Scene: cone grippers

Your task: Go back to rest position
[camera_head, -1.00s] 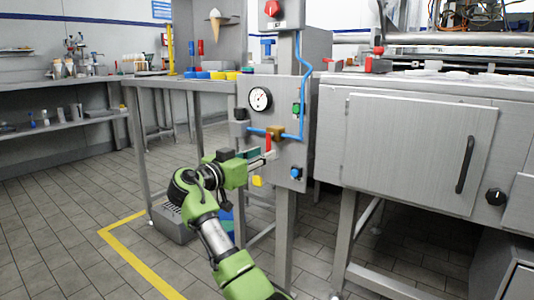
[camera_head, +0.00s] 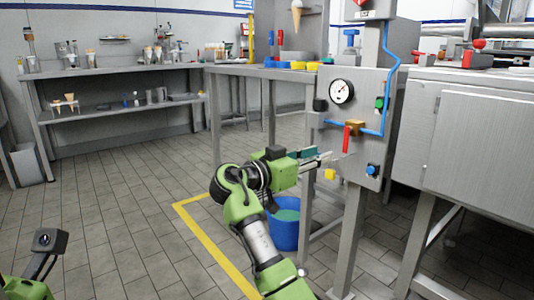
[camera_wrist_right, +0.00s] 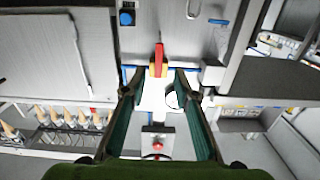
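My right gripper (camera_head: 326,158) reaches toward the grey control panel (camera_head: 362,100) in the head view. In the right wrist view the right gripper (camera_wrist_right: 158,90) shows two dark green fingers spread apart with nothing between them. The red valve handle (camera_head: 347,138) stands just beyond the fingertips and looks apart from them; it also shows in the wrist view (camera_wrist_right: 158,56). A green and dark part of my left arm (camera_head: 30,285) shows at the lower left of the head view, and its fingers are not visible.
The panel has a gauge (camera_head: 341,91), a blue button (camera_head: 372,169) and a blue pipe (camera_head: 386,90). A blue bin (camera_head: 284,228) stands on the floor behind my right arm. A shelf (camera_head: 120,72) lines the back left.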

